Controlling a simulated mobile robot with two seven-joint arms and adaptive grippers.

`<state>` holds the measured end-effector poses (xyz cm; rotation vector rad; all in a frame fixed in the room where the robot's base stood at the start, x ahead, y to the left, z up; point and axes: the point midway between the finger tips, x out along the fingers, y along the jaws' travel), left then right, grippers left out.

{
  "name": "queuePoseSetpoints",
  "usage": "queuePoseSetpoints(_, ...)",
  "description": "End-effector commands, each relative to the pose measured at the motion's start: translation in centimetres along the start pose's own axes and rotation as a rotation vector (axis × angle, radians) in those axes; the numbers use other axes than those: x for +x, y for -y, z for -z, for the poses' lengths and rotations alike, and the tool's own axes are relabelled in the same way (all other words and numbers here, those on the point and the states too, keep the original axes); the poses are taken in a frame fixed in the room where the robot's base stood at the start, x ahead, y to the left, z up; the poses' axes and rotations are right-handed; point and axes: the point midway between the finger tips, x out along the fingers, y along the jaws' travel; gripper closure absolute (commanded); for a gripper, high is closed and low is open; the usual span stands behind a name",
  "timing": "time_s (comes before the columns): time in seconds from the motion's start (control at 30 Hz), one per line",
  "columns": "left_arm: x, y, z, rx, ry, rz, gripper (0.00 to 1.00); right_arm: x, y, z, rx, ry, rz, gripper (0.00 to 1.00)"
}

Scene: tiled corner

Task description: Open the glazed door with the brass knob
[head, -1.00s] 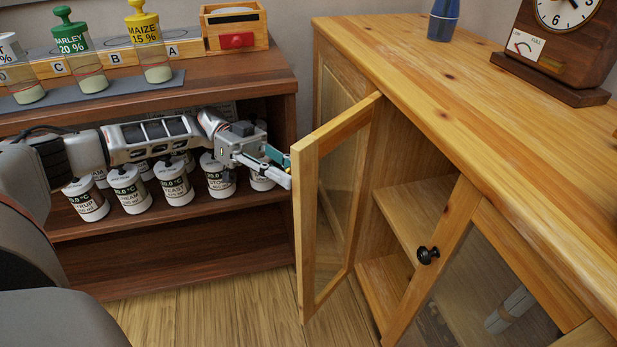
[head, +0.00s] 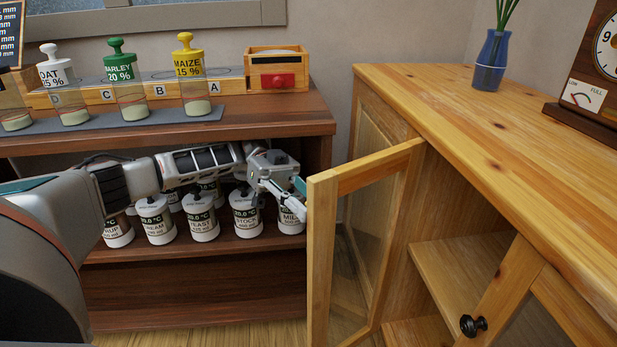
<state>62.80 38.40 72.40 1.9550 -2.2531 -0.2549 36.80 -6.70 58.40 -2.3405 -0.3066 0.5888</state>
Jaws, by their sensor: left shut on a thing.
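The glazed door (head: 320,255) of the pine cabinet stands open, swung out to the left, with its glass pane facing the cabinet's opening. My left gripper (head: 298,200) is at the outer side of the door's free edge, shut. The brass knob is hidden behind the door frame, where the fingertips end, so the grip itself does not show. A second glazed door with a black knob (head: 473,325) is at the lower right, apart from the gripper. My right gripper is not in view.
A brown shelf unit (head: 200,290) stands at the left; labelled canisters (head: 200,218) sit on its shelf just below my left arm. The pine cabinet top (head: 480,120) holds a blue vase (head: 491,62) and a clock (head: 596,70). Bare cabinet shelves show inside the opening.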

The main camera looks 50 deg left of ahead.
Motion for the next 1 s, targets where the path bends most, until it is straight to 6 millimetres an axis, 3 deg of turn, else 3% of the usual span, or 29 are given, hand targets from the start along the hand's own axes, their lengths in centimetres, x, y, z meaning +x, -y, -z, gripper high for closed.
queuePoseSetpoints(0.03,0.1,0.0,0.0,0.001,0.001,-0.001,0.7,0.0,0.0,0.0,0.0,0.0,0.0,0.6)
queuePoseSetpoints(0.1,0.0,0.0,0.0,0.001,0.0,-0.001,0.6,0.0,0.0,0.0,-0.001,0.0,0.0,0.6)
queuePoseSetpoints(0.67,0.1,-0.1,0.1,0.001,-0.001,0.003,0.6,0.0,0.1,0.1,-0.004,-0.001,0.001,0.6)
queuePoseSetpoints(1.0,1.7,-0.6,0.8,0.011,-0.02,0.096,0.6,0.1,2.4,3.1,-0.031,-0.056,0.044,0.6)
